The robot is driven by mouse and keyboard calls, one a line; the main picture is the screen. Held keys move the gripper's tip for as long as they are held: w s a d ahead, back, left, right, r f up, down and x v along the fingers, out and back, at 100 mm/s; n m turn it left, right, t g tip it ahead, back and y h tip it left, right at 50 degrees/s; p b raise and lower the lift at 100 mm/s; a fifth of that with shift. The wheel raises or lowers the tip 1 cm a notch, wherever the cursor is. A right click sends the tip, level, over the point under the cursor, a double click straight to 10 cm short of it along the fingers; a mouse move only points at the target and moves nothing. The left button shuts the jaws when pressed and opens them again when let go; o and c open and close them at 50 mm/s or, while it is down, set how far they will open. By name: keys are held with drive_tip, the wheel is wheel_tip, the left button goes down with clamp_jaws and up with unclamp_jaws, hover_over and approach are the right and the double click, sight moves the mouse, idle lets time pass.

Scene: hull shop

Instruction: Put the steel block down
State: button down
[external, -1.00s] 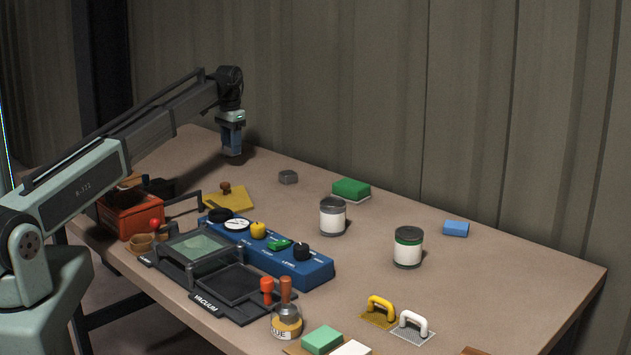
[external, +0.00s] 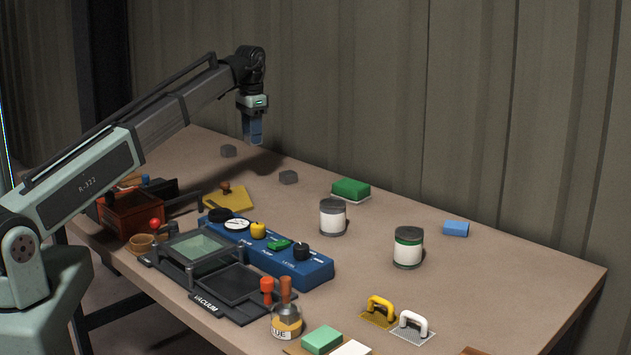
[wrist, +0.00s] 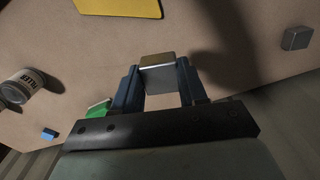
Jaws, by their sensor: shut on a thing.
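My gripper (external: 252,140) hangs above the back left of the table, its blue fingers pointing down, clear of the tabletop. In the wrist view my gripper (wrist: 158,68) is shut on the steel block (wrist: 158,76), which sits between the two fingers. The held block is hard to make out in the external view. One grey block also shows at the right of the wrist view (wrist: 296,38).
A yellow pad (external: 229,199), a blue control box (external: 270,255) and a red bin (external: 133,216) stand nearer the front left. Two cans (external: 332,217) (external: 408,248), a green block (external: 351,188) and a blue block (external: 456,229) stand to the right. Bare table lies between them.

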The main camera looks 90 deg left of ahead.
drive_tip(key=s+d+m, duration=0.2)
drive_tip(key=d, duration=0.3)
drive_tip(key=m, duration=1.3)
hover_over(236, 197)
wheel_tip(236, 197, down, 2)
drive_tip(key=shift+f, duration=4.7)
drive_tip(key=shift+f, duration=0.15)
drive_tip(key=c, duration=0.6)
unclamp_jaws()
wheel_tip(236, 197, up, 12)
drive_tip(key=shift+r, duration=0.2)
